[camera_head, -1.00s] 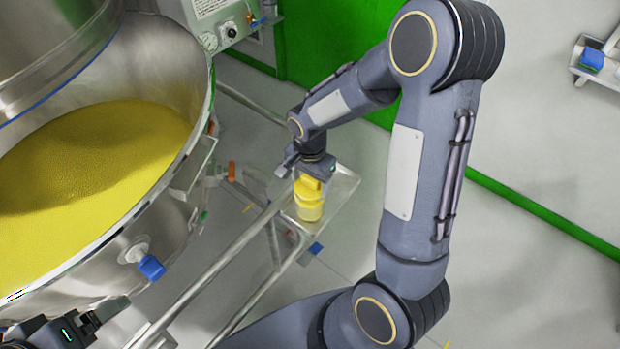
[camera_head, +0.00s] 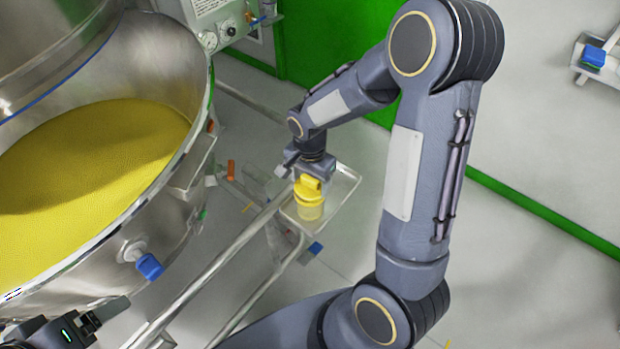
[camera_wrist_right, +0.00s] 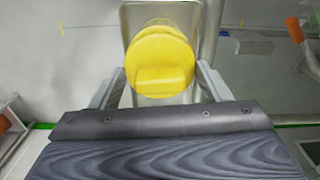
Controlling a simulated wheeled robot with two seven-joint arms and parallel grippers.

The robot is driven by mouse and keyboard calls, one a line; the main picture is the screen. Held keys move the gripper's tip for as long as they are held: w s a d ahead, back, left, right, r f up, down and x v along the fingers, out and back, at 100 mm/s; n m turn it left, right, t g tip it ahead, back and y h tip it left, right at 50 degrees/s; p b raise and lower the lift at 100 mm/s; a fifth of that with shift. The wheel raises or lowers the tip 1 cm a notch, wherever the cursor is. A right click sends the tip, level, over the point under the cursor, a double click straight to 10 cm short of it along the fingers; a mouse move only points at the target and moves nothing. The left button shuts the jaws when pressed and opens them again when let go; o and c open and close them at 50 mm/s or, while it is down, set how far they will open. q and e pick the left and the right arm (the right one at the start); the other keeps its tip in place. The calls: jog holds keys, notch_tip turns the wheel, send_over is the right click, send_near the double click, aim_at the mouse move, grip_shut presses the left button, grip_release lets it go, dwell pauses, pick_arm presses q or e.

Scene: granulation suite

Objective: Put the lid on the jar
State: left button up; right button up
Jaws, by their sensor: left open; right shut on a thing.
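The yellow lid (camera_head: 307,188) has a raised block on top. My right gripper (camera_head: 308,178) is shut on it, and in the right wrist view the fingers stand on either side of the lid (camera_wrist_right: 160,58). The clear jar (camera_head: 311,212) with yellow in it stands upright on a small metal tray, directly under the lid. The lid is at the jar's mouth; I cannot tell whether it is fully seated. In the right wrist view the lid hides most of the jar. My left gripper (camera_head: 108,312) is open and empty at the lower left, away from the jar.
The small metal tray (camera_head: 343,186) is joined to steel rails (camera_head: 225,255). A large steel bowl (camera_head: 185,165) of yellow granules fills the left, with a blue-capped port (camera_head: 149,266) on its side. Open floor lies to the right.

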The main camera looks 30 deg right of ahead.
aim_at(311, 180)
jog(key=shift+f+b, duration=0.5)
jog(key=shift+f, duration=0.15)
jog(key=o, duration=1)
jog(key=shift+o, duration=0.2)
notch_tip(311, 180, up, 8)
jog(key=shift+f, duration=0.25)
jog(key=shift+r, duration=0.2)
jog(key=shift+s+r, duration=0.15)
jog(key=shift+r, duration=0.05)
jog(key=s+a+r+n+t+y, duration=0.2)
jog(key=s+r+n, duration=0.2)
jog(key=s, duration=0.4)
jog(key=s+a+r+n+t+y, duration=0.1)
jog(key=s+a+r+n+t, duration=0.1)
jog(key=s+r+n, duration=0.3)
jog(key=s+n+t, duration=0.1)
jog(key=s, duration=0.2)
jog(key=shift+s+n+t+y, duration=0.3)
jog(key=shift+n+y, duration=0.1)
